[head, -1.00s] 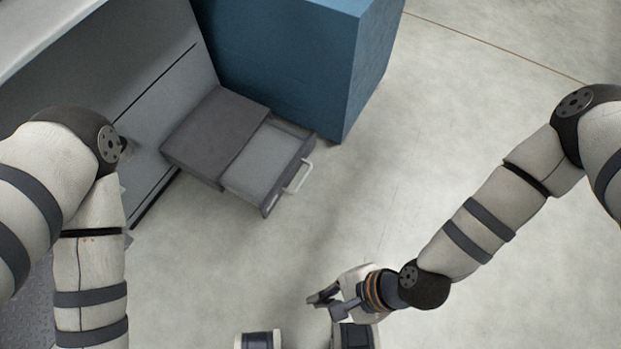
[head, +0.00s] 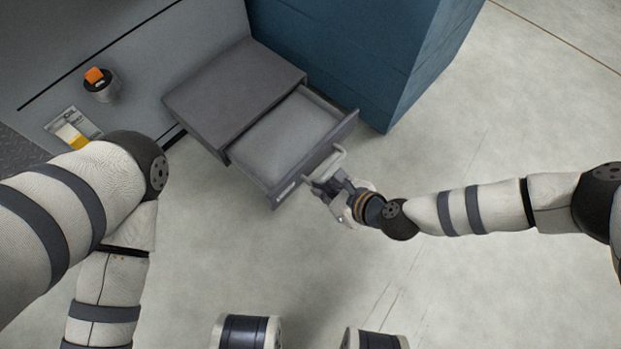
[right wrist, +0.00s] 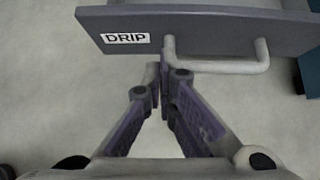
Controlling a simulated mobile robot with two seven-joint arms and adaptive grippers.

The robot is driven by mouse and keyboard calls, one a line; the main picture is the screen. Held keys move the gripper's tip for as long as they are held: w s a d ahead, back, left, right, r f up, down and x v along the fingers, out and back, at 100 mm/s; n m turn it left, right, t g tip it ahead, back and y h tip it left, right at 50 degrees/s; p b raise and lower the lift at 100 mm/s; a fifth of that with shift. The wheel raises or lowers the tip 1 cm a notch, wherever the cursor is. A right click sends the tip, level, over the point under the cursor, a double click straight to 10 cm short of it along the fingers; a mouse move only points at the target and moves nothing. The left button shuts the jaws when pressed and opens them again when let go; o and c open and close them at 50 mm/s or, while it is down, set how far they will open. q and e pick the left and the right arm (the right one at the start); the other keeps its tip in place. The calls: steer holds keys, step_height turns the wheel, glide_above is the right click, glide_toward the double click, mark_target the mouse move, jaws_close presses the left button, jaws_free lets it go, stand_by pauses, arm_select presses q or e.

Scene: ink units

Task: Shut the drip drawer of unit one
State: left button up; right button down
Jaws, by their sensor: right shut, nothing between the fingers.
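The drip drawer (head: 286,132) sticks out open from a low dark grey housing (head: 232,92) on the machine's side. Its front, with a DRIP label and a pale bar handle (right wrist: 225,66), fills the top of the right wrist view. My right gripper (head: 318,184) is shut and empty, with its fingertips close to the drawer front by the handle's near end. In the right wrist view its fingertips (right wrist: 157,75) are just beside the handle's left post; I cannot tell whether they touch it. My left arm shows at the left, but its gripper is out of view.
A blue cabinet (head: 380,60) stands close behind the drawer.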

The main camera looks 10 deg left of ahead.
mark_target(298, 177)
steer(key=shift+w+a+r, duration=0.1)
steer(key=shift+w+a, duration=0.45)
steer(key=shift+a, duration=0.15)
steer(key=shift+w+a+r, duration=0.1)
steer(key=shift+w+a, duration=0.4)
steer(key=shift+a, duration=0.2)
